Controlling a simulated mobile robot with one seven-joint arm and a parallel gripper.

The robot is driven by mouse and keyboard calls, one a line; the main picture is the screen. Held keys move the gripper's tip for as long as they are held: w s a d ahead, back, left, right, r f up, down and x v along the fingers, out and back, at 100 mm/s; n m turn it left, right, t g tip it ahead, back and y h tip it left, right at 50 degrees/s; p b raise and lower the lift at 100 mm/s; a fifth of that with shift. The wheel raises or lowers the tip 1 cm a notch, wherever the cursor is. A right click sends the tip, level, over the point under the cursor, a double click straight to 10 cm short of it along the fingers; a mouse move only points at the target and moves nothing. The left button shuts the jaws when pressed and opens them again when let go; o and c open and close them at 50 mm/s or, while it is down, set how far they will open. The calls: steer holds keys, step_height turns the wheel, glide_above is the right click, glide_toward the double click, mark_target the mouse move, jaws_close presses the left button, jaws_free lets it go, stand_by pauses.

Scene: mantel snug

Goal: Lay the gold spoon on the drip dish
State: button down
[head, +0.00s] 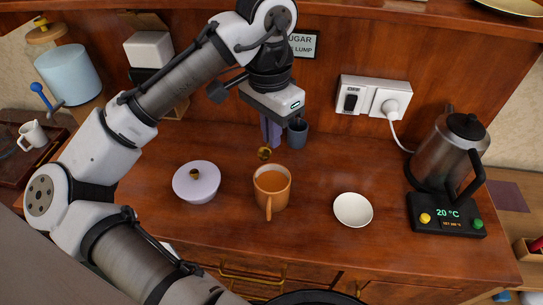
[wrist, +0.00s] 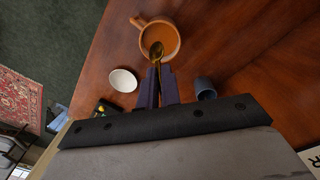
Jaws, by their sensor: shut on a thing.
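The gold spoon (head: 264,153) hangs from my gripper (head: 270,130), bowl outward, behind the orange mug in the head view. In the wrist view my gripper (wrist: 158,84) is shut on the spoon's handle, and the spoon's bowl (wrist: 156,48) overlaps the view of the mug. The drip dish is a small white round dish (head: 353,210), empty, to the right of the mug; it also shows in the wrist view (wrist: 123,80). The spoon is apart from the dish.
The orange mug (head: 271,190) holds a brownish drink. The wood between mug and kettle base is clear around the dish.

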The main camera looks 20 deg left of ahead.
steer(key=shift+r, duration=2.45)
steer(key=w+d+f+m+b, duration=0.3)
steer(key=d+f+m, duration=0.3)
steer(key=d+m, duration=0.25)
steer(key=m+b, duration=0.7)
steer(key=b, duration=0.4)
glide_above(348, 210)
steer(key=shift+y, duration=0.4)
step_height(348, 210, down, 13)
steer(key=c, duration=1.5)
jaws_free()
